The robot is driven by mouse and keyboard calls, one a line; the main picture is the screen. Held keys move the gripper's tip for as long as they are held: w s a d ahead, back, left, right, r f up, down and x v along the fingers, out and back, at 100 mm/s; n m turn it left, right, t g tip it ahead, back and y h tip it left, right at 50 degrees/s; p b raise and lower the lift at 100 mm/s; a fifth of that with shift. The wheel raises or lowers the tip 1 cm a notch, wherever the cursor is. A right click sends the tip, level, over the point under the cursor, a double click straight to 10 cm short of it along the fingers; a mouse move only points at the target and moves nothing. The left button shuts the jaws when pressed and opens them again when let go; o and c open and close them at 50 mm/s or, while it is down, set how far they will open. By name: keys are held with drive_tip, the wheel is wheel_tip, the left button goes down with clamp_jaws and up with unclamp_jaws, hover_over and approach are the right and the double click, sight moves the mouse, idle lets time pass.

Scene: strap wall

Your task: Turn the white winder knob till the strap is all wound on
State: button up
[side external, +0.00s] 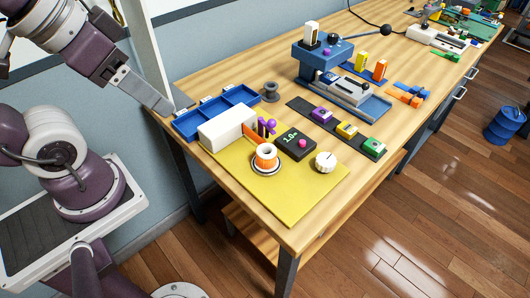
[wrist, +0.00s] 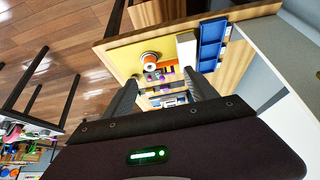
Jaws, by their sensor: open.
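An orange-and-white round winder (side external: 265,157) stands on the yellow mat (side external: 300,197); it also shows in the wrist view (wrist: 149,58). A short stretch of orange strap (side external: 252,135) runs from the white block (side external: 226,127) toward it. A separate white round knob (side external: 325,161) sits farther right on the mat; I cannot tell which is the winder knob. My gripper (side external: 170,107) is at the table's left end, beside the blue tray and away from the winder. In the wrist view my gripper (wrist: 160,77) is open, with nothing between its fingers.
A blue compartment tray (side external: 217,112) lies behind the white block. A black box with a green display (side external: 291,142) stands between winder and knob. A dark strip with coloured blocks (side external: 336,127) and a blue machine (side external: 323,60) stand farther back. The mat's front is clear.

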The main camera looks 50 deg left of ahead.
drive_tip(key=w+d+r+m+g, duration=0.25)
drive_tip(key=w+m, duration=0.25)
drive_tip(key=w, duration=0.6)
drive_tip(key=m+g, duration=0.3)
drive_tip(key=m, duration=0.8)
hover_over(326, 159)
wheel_tip(326, 159, down, 21)
drive_tip(key=shift+d+r, duration=0.15)
wheel_tip(326, 159, down, 6)
drive_tip(key=shift+r, duration=0.1)
drive_tip(key=shift+f, duration=0.5)
drive_tip(key=c, duration=1.4)
